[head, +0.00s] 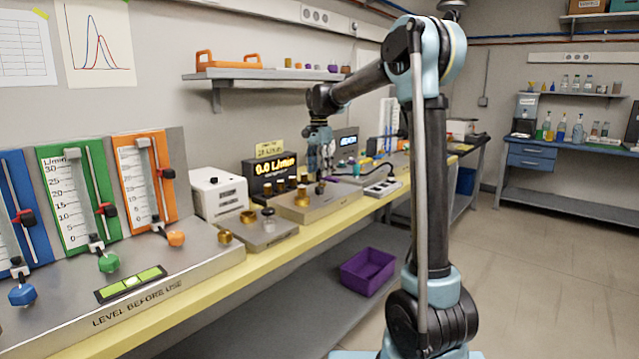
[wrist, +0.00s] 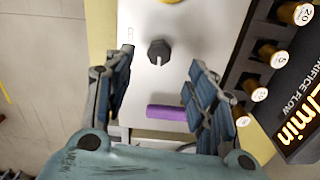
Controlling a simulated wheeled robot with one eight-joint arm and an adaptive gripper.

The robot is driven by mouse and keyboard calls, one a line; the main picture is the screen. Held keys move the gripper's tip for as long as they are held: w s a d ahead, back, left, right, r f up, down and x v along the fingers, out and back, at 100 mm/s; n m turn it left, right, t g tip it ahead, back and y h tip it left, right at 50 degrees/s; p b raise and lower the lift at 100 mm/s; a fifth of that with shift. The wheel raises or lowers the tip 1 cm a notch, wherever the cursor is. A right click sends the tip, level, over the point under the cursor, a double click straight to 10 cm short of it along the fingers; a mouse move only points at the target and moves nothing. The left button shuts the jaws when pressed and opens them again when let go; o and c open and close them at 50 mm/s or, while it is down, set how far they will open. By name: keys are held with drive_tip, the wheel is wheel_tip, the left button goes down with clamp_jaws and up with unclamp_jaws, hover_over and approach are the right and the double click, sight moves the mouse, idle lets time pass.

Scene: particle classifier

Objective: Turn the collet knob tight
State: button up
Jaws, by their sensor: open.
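A dark faceted knob (wrist: 159,50) with a light slit stands on a pale plate (wrist: 188,20) in the wrist view; it appears to be the collet knob. My gripper (wrist: 162,62) is open, with one finger on each side and clear gaps to the knob. A purple cylinder (wrist: 172,112) shows between the fingers, closer to the palm. In the head view my gripper (head: 319,168) points down over a metal block (head: 315,208) on the bench. The knob there is small and hard to make out.
A black flow display (head: 274,168) stands behind the block, with brass fittings (wrist: 270,53) along the plate's right side. A white box (head: 218,193) and a smaller plate (head: 262,236) stand left. A purple bin (head: 368,271) sits on the lower shelf.

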wheel_tip(320, 180, up, 5)
drive_tip(key=shift+f, duration=0.2)
idle(0.3)
drive_tip(key=s+d+f+n+t, duration=0.1)
drive_tip(key=s+d+f+n, duration=0.15)
drive_tip(key=s+d, duration=0.75)
drive_tip(key=s+d+f+n, duration=0.2)
drive_tip(key=s+d+f, duration=0.2)
drive_tip(key=s+d, duration=0.55)
drive_tip(key=s+d+f+n, duration=0.2)
drive_tip(key=s+f, duration=0.7)
drive_tip(key=s, duration=0.1)
drive_tip(key=s+d+f+n+t, duration=0.1)
drive_tip(key=s+d+f+n, duration=0.1)
drive_tip(key=s+f, duration=0.7)
drive_tip(key=shift+s+d, duration=0.55)
drive_tip(key=shift+s, duration=0.6)
